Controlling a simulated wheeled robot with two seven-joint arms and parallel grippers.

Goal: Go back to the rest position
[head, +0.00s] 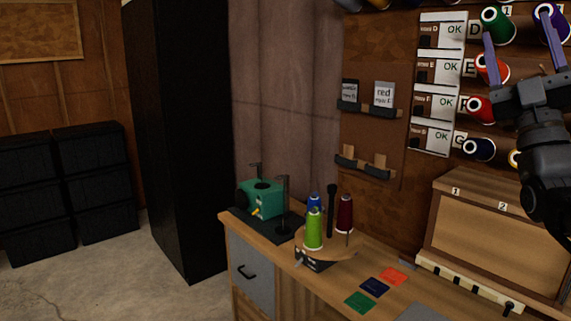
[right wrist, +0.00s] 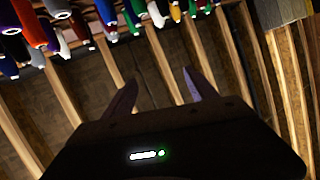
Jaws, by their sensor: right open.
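My right gripper (head: 522,48) is raised at the upper right of the head view, in front of the thread wall. Its two purple-grey fingers are spread apart with nothing held between them. In the right wrist view the fingers (right wrist: 158,98) also stand apart and empty, against wooden boards and slats. My left gripper does not show in the head view.
Thread spools such as a green one (head: 497,25) stick out from the wall close to my right gripper. Below stand a wooden box (head: 490,240) and a workbench (head: 340,290) with a spool stand (head: 333,250) and a teal machine (head: 262,198). Floor (head: 110,285) is clear at left.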

